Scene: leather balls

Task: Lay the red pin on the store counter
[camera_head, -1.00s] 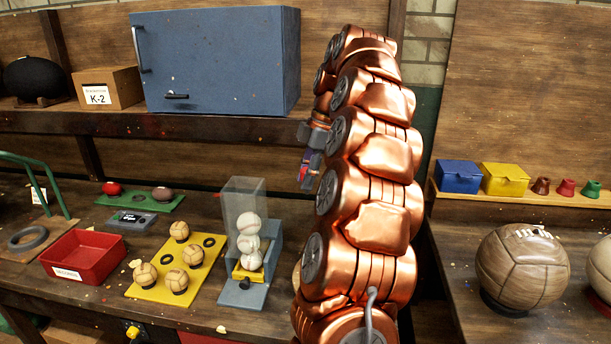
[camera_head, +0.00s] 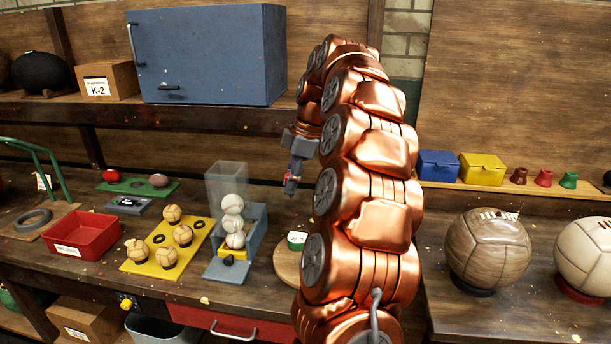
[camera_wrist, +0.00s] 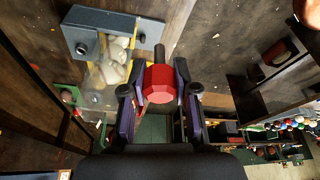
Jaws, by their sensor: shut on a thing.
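My gripper (camera_wrist: 160,76) is shut on the red pin (camera_wrist: 158,86), which shows a faceted red head and a dark shaft in the wrist view. In the head view my gripper (camera_head: 293,172) hangs in the air above the back of the left wooden counter (camera_head: 180,295), below the upper shelf. The pin cannot be made out there. Another wooden counter (camera_head: 450,315) stands at the right. No label shows which one is the store counter.
On the left counter are a red tray (camera_head: 83,236), a yellow board (camera_head: 150,268) with small balls, and a clear ball dispenser (camera_head: 228,180). A round wooden board (camera_head: 285,268) lies partly behind my arm. Large balls (camera_head: 488,250) fill much of the right counter.

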